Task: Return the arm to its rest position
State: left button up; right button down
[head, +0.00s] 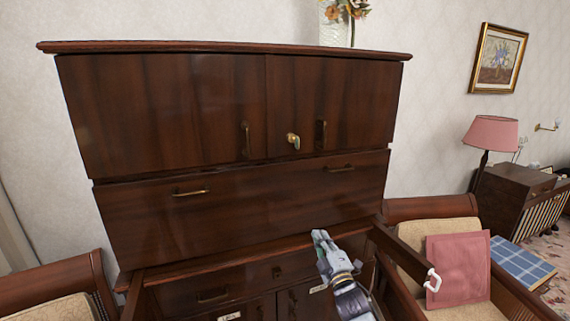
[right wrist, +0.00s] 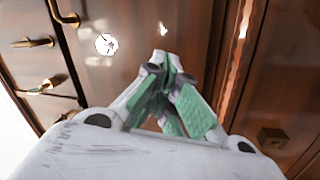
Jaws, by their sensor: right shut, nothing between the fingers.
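My right gripper (head: 320,237) is in front of the lower part of a dark wooden cabinet (head: 230,215), low in the middle of the head view. Its arm comes up from the bottom edge. In the right wrist view the gripper (right wrist: 162,58) has its green-padded fingers closed together with nothing between them. Dark wood with brass handles lies beyond the fingertips; whether they touch it I cannot tell. My left gripper does not show.
The cabinet has upper doors with a brass knob (head: 293,140) and a wide drawer with a brass handle (head: 190,192). A chair with a pink cushion (head: 460,268) stands at the right, close to my right arm. Another chair (head: 62,286) stands left.

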jog(key=s+d+f+m+g+h, duration=0.1)
jog(key=s+d+f+m+g, duration=0.15)
jog(key=f, duration=1.05)
jog(key=s+d+f+m+g+h, duration=0.15)
jog(key=s+f, duration=0.25)
jog(key=f, duration=0.8)
jog(key=s+d+f+m+g, duration=0.1)
jog(key=s+f+m+g, duration=0.15)
jog(key=f, duration=1.05)
jog(key=s+d+f+m+g+h, duration=0.25)
jog(key=s+f+g, duration=0.25)
jog(key=s+f, duration=1.1)
jog(key=s+d+f+m+g, duration=0.2)
jog(key=s+f, duration=0.4)
jog(key=s, duration=0.6)
jog(key=s+d+f+m+g, duration=0.1)
jog(key=s+f, duration=0.5)
jog(key=s, duration=0.7)
jog(key=s+d+f+m+g, duration=0.2)
jog(key=s+d+f+g, duration=0.2)
jog(key=s, duration=0.9)
notch_tip(320, 180, down, 2)
jog(key=shift+f+m, duration=0.25)
jog(key=shift+m, duration=0.05)
jog(key=shift+w, duration=0.2)
